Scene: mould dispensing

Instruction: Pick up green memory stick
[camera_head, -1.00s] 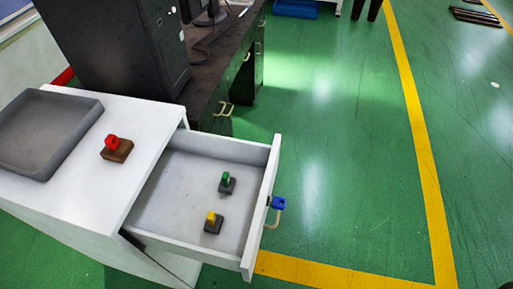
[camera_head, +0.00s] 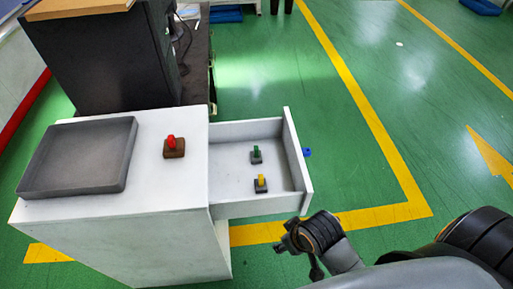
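The green memory stick (camera_head: 256,150) stands upright in a small dark base inside the open white drawer (camera_head: 229,160). A yellow stick (camera_head: 262,179) in a similar dark base is in front of it in the drawer. A red stick (camera_head: 171,141) in a brown base stands on the cabinet top. My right arm comes in at the lower right. Its dark end (camera_head: 290,240) is in front of the drawer's near right corner, apart from the sticks. My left gripper is not in view.
A grey tray (camera_head: 50,186) lies on the white cabinet top (camera_head: 150,192), left of the red stick. A blue piece (camera_head: 307,152) is at the drawer front's outer side. A black computer case (camera_head: 98,62) stands behind. Green floor to the right is clear.

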